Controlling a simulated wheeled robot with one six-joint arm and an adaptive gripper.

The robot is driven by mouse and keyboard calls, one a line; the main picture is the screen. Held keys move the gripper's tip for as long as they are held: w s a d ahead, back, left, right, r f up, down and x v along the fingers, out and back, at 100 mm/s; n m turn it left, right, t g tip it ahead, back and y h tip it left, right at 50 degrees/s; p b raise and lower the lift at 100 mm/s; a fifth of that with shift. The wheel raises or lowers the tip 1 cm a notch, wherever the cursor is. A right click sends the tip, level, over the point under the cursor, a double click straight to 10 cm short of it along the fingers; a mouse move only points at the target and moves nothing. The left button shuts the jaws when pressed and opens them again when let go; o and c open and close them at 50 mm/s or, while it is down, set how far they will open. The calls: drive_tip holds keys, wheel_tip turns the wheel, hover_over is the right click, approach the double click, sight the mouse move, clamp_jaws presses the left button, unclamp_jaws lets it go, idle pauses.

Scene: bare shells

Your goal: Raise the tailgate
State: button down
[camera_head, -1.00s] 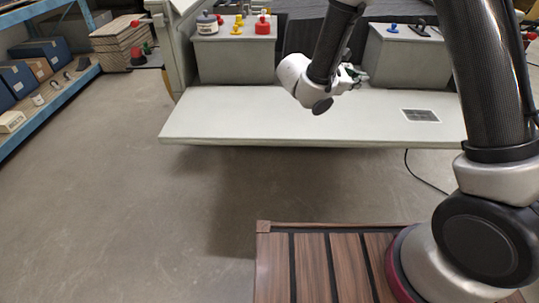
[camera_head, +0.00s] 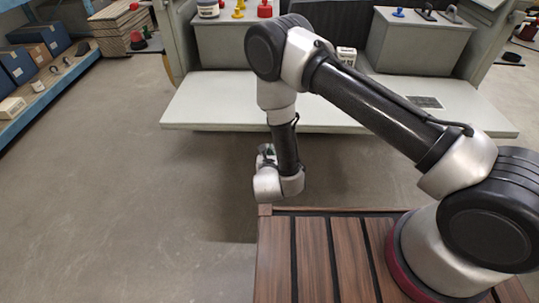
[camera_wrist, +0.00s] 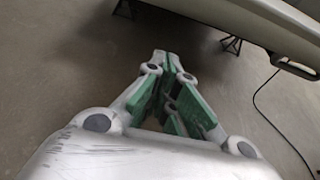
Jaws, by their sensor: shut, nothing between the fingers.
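The tailgate (camera_head: 205,108) is a pale grey-green panel lying lowered and about level across the back of the vehicle shell. My arm crosses in front of its middle and hides part of it. In the wrist view its near edge and dark handle-like strip show at the upper right (camera_wrist: 262,22). My gripper (camera_head: 266,152) is on the near side of the tailgate's front edge, apart from it, over bare floor. In the wrist view the green-padded fingers (camera_wrist: 163,62) come together at the tips with nothing between them.
Grey boxes (camera_head: 418,42) with knobs and small items stand behind the tailgate. A blue shelf (camera_head: 45,105) holds boxes at the left. Black stands (camera_wrist: 231,45) and a cable (camera_wrist: 268,118) are on the floor below the tailgate. The floor at left is clear.

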drive_tip(key=shift+w+r, duration=0.4)
drive_tip(key=shift+w, duration=0.3)
drive_tip(key=shift+w+r, duration=0.45)
drive_tip(key=shift+w, duration=0.2)
drive_tip(key=shift+w+r, duration=0.4)
drive_tip(key=shift+w, duration=0.3)
drive_tip(key=shift+r, duration=0.15)
